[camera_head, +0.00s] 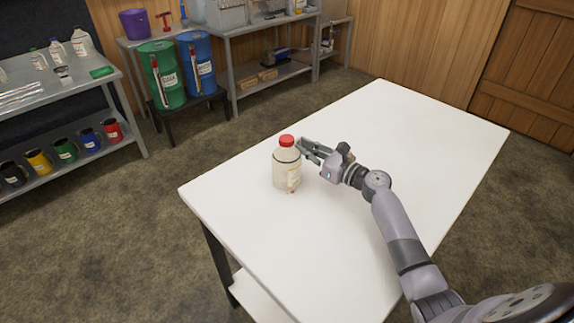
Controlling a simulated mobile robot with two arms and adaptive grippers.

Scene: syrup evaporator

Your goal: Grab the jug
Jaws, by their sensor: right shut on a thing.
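The jug (287,174) is a cream bottle with a red cap and a label. It is upright over the left part of the white table (420,130); I cannot tell whether its base touches the tabletop. My right gripper (304,149) reaches in from the right and is shut on the jug at its upper right side, just below the cap. The exact finger contact is too small to see clearly. My left gripper is not in view.
The tabletop around the jug is clear. A metal shelf (100,88) at left holds bottles and several colored mugs. A green barrel (163,75) and a blue barrel (197,65) stand on a low stand at the back. A wooden door (525,75) is at right.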

